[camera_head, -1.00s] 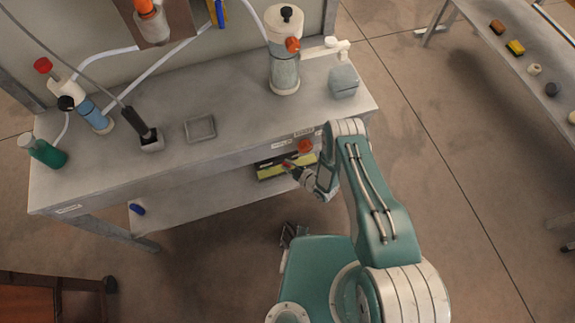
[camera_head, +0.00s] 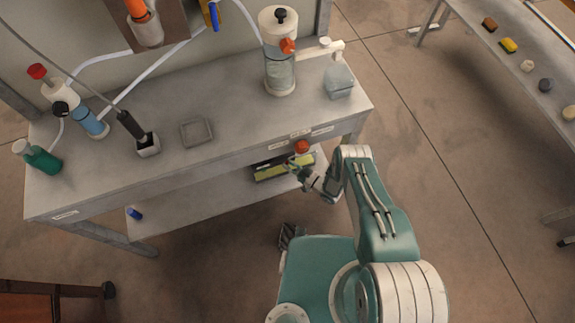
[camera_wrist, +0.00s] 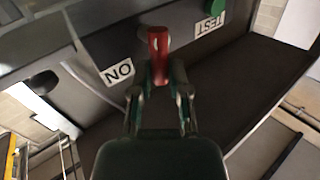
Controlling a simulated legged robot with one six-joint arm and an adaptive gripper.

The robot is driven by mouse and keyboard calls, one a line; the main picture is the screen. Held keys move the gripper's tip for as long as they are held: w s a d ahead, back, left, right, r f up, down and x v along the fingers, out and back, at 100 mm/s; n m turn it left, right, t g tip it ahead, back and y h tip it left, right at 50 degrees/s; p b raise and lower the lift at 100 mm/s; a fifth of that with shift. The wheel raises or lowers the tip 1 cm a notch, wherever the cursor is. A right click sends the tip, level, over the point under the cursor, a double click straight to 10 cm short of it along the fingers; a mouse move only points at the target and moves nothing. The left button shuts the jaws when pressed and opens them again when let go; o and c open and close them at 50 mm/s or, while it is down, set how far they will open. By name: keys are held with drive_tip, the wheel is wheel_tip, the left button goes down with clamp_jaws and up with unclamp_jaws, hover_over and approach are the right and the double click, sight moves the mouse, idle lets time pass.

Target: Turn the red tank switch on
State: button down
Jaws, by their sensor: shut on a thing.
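The red switch handle (camera_wrist: 158,48) stands between my fingers in the wrist view, just beyond a dark base hidden behind the gripper. My gripper (camera_wrist: 160,82) is shut on it, one finger on each side. An upside-down ON label (camera_wrist: 117,72) is left of the handle, and an upside-down TEST label (camera_wrist: 209,25) is right of it. In the head view my gripper (camera_head: 296,166) is at the bench's front edge, just below a round red-orange knob (camera_head: 302,147).
The grey bench (camera_head: 235,135) carries a clear tank (camera_head: 280,72), a spray bottle (camera_head: 339,80), a square tray (camera_head: 196,132) and a green bottle (camera_head: 42,160). A yellow-green box (camera_head: 270,172) lies on the lower shelf near my gripper. Open floor is to the right.

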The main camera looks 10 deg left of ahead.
drive_tip(key=shift+d+f+m, duration=0.15)
drive_tip(key=shift+d+m, duration=0.05)
drive_tip(key=shift+m, duration=0.2)
idle(0.3)
drive_tip(key=c, duration=0.6)
unclamp_jaws()
drive_tip(key=shift+d, duration=0.15)
drive_tip(key=v, duration=1.2)
drive_tip(key=shift+f, duration=0.3)
